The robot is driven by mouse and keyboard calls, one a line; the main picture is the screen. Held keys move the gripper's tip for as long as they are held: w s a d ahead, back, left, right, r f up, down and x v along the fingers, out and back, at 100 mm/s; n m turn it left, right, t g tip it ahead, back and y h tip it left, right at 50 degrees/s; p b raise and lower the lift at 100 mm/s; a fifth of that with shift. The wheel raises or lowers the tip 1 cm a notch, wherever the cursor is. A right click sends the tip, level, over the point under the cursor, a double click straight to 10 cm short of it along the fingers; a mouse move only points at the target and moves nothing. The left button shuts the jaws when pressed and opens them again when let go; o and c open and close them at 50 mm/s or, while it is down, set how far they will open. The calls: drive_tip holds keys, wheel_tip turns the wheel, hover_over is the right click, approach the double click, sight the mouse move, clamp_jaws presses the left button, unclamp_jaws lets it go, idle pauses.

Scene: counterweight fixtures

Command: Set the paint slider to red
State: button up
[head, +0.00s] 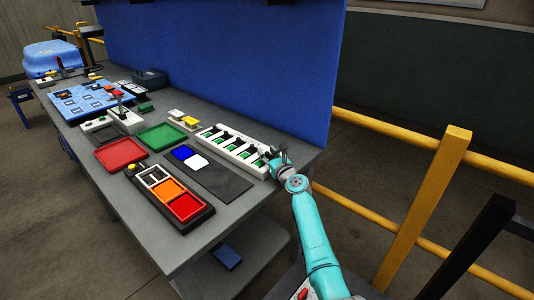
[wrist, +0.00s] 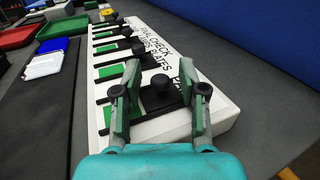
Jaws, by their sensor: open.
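The paint slider (head: 170,196) is a black box on the near part of the bench in the head view. It has a pale patch, an orange patch and a red patch (head: 185,207) in a row. A small yellow knob (head: 131,168) sits at its far left end, away from red. My gripper (head: 279,156) is open over the near right end of the white panel, well to the right of the slider. In the wrist view my gripper (wrist: 160,78) has its fingers either side of a black knob.
The white panel (wrist: 222,108) holds several green slots with black knobs. A dark mat (head: 222,181), a red tray (head: 121,153) and a green tray (head: 162,136) lie nearby. A blue wall (head: 240,70) stands behind the bench. Yellow rails (head: 390,130) stand at right.

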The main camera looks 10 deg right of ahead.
drive_tip(key=shift+w, duration=0.3)
clamp_jaws()
